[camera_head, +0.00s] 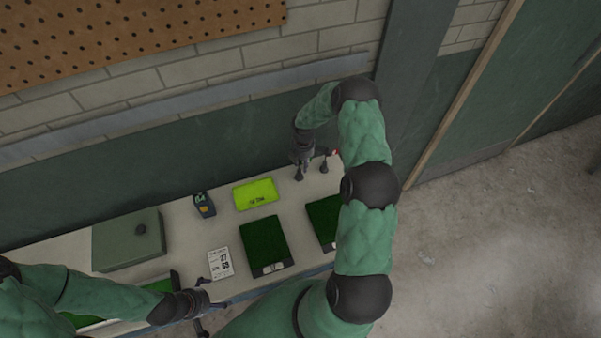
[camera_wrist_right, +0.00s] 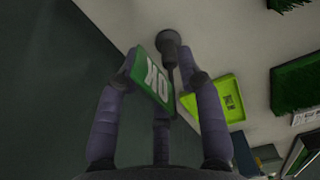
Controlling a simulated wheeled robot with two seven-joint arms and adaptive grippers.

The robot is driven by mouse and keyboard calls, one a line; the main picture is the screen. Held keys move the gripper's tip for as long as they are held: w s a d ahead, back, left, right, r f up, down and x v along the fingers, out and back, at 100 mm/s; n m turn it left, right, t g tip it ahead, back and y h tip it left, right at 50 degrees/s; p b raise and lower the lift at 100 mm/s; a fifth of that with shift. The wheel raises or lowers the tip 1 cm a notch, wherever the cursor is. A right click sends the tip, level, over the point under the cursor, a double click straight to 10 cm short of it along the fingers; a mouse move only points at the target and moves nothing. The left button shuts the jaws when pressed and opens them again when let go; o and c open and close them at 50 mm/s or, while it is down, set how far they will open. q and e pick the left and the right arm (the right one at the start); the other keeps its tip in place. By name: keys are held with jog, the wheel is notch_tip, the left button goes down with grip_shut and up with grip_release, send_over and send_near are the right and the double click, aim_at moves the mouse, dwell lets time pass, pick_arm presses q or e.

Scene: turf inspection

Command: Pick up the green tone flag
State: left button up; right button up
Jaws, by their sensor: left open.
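The green tone flag (camera_wrist_right: 152,83) is a small green plate with white letters on a thin dark stem with a round dark base (camera_wrist_right: 172,40), in the right wrist view. My right gripper (camera_wrist_right: 158,62) has its fingers spread on either side of the flag; I cannot tell whether they touch it. In the head view the right gripper (camera_head: 311,174) is at the back right of the bench, and the green flag is not clearly visible there. My left gripper (camera_head: 216,308) is open and empty at the front left of the bench.
A lime tray (camera_head: 242,203) with a dark label lies near the right gripper. Turf samples (camera_head: 265,240), a printed card (camera_head: 220,264), a handheld meter (camera_head: 204,205) and a green-grey box (camera_head: 115,245) are on the bench (camera_head: 180,222). A small red item (camera_head: 335,152) sits beside the right gripper. The wall is close behind.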

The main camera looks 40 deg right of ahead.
grip_shut()
jog(key=shift+r, duration=0.15)
